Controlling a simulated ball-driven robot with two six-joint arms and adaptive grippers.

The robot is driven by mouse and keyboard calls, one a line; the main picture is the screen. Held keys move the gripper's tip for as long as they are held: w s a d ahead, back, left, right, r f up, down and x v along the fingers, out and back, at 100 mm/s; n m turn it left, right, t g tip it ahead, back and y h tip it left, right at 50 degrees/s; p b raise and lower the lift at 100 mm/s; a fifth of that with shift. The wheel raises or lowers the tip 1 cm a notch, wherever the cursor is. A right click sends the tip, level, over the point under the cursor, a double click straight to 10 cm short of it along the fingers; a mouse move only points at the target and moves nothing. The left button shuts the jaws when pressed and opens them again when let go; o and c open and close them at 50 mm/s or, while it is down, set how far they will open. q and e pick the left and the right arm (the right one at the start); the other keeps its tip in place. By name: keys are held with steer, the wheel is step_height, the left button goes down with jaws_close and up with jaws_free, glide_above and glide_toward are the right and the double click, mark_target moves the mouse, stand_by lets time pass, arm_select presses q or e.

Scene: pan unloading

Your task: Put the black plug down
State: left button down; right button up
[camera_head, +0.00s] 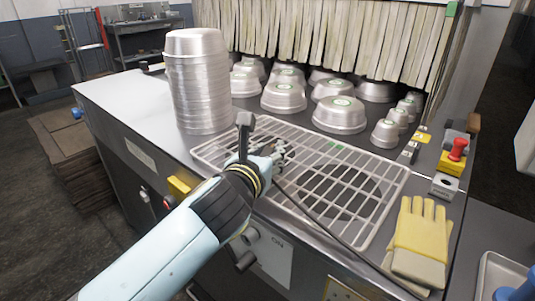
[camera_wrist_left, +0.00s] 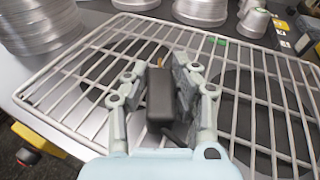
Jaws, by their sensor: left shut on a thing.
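My left gripper (camera_head: 281,151) reaches in from the left in the head view, over the wire rack (camera_head: 385,210). In the left wrist view, the left gripper (camera_wrist_left: 160,78) is shut on the black plug (camera_wrist_left: 160,98), a dark block between its two fingers. The plug's brass-coloured prongs point away from the wrist, and its cable leaves at the near end. In the head view the plug is too small and covered to make out clearly. A dark cable (camera_head: 322,214) runs from near the gripper across the rack toward the gloves. My right gripper is not in view.
A tall stack of metal pans (camera_head: 198,90) stands left of the rack. Several upturned pans (camera_head: 338,114) sit behind it, before a strip curtain (camera_head: 320,35). Yellow gloves (camera_head: 418,245) and a red button (camera_head: 458,148) are at right. Bare metal top lies left of the stack.

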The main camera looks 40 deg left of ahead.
mark_target(267, 151)
arm_select(q)
step_height(267, 151, up, 5)
steer(key=p, duration=0.5)
steer(key=shift+s+f, duration=0.1)
steer(key=s+d+r+p, duration=0.2)
steer(key=s+r+p, duration=0.4)
steer(key=s, duration=0.5)
steer(key=shift+d, duration=0.25)
